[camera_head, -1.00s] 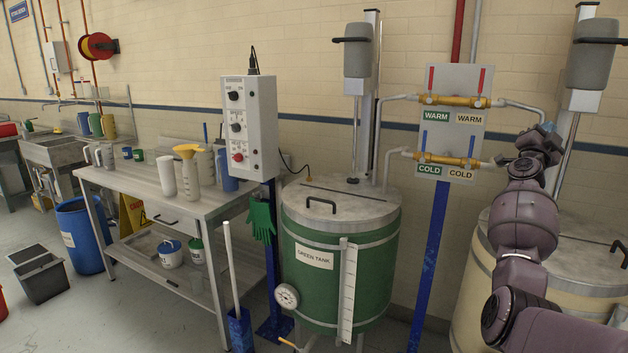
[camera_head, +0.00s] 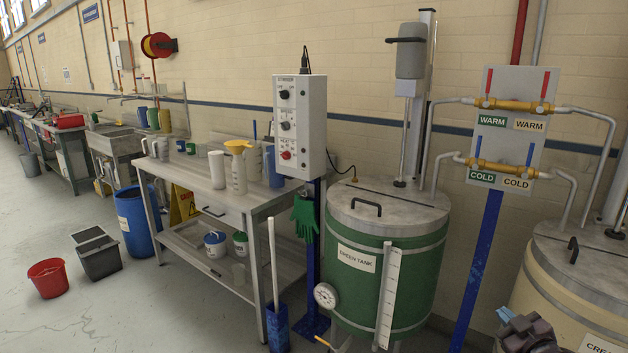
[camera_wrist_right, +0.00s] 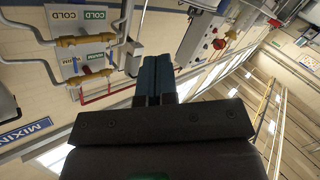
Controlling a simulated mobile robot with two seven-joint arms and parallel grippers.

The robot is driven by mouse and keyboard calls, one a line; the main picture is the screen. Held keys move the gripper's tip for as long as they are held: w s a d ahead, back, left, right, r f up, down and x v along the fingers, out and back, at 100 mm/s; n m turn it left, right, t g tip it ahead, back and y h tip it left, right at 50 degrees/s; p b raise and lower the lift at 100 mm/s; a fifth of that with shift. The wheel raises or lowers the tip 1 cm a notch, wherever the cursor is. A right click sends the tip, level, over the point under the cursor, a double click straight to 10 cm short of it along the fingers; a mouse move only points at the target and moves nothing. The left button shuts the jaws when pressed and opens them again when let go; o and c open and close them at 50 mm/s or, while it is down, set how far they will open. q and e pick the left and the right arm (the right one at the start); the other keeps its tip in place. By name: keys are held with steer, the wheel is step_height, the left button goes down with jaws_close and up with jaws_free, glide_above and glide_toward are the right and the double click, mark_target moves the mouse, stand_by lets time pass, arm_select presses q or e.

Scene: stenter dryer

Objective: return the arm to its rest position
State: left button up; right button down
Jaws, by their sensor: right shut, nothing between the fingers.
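My right gripper (camera_head: 504,314) shows at the bottom right edge of the head view, in front of the cream tank. Only its dark tip and a bit of the purple-grey wrist are in the picture. In the right wrist view its two blue fingers (camera_wrist_right: 153,75) lie together, shut with nothing between them, pointing up at the wall and the valve panel. It holds nothing and appears apart from the tanks. My left arm and gripper are in no view.
The green tank (camera_head: 380,270) stands left of the gripper, the cream tank (camera_head: 570,290) behind it. Between them rises the blue post (camera_head: 478,265) of the valve panel (camera_head: 512,120). A workbench (camera_head: 205,180) with jugs is further left.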

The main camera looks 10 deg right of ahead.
steer(key=s+a+f+n+g+y, duration=0.1)
steer(key=s+a+f+g, duration=0.2)
steer(key=s+a+f, duration=0.6)
steer(key=s+a+f+n+g+y, duration=0.1)
steer(key=s+a+f+g, duration=0.35)
steer(key=s, duration=0.75)
steer(key=w+a+f+m+t, duration=0.1)
steer(key=a+m, duration=0.1)
steer(key=a, duration=0.4)
steer(key=w+a+f+m+t, duration=0.1)
steer(key=a+f+m+t, duration=0.1)
steer(key=a, duration=0.4)
steer(key=shift+w+a+m, duration=0.3)
steer(key=shift+a+m, duration=0.1)
steer(key=shift+m, duration=0.1)
